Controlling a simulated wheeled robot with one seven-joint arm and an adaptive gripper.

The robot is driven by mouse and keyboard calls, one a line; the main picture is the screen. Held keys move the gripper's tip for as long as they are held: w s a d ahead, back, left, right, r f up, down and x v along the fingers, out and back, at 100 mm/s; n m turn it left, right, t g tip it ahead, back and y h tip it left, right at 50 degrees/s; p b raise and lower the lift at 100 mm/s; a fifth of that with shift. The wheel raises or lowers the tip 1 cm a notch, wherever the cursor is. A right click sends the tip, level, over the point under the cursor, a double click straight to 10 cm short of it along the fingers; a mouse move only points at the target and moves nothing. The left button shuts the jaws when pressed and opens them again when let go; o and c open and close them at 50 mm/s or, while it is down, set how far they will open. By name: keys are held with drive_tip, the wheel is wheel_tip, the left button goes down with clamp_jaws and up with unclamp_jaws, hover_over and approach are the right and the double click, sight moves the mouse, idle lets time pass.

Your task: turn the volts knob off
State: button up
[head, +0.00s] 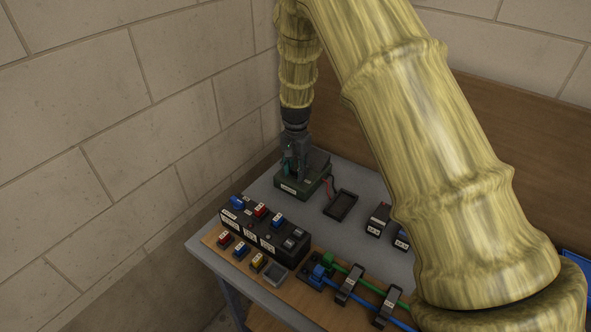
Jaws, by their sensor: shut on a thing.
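A dark green box (290,186) with a white label on its front stands at the back left of the grey bench top, near the wall. My gripper (294,166) points straight down onto the top of this box. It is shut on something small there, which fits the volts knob. The fingers hide the knob, so I cannot see its pointer or setting. The label is too small to read.
A black tray (341,205) lies right of the box, with thin leads between. A black switch panel (264,236) with colored switches stands in front. Green and blue tubes (372,290) run along the front right. My arm covers the right side.

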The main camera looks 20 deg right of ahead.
sight(296, 171)
drive_tip(key=shift+s+m, duration=0.1)
drive_tip(key=shift+m, duration=0.3)
drive_tip(key=o, duration=1)
drive_tip(key=shift+a, duration=0.1)
drive_tip(key=shift+r, duration=0.1)
drive_tip(key=shift+r, duration=0.25)
wheel_tip(296, 171, up, 11)
drive_tip(key=shift+r, duration=0.2)
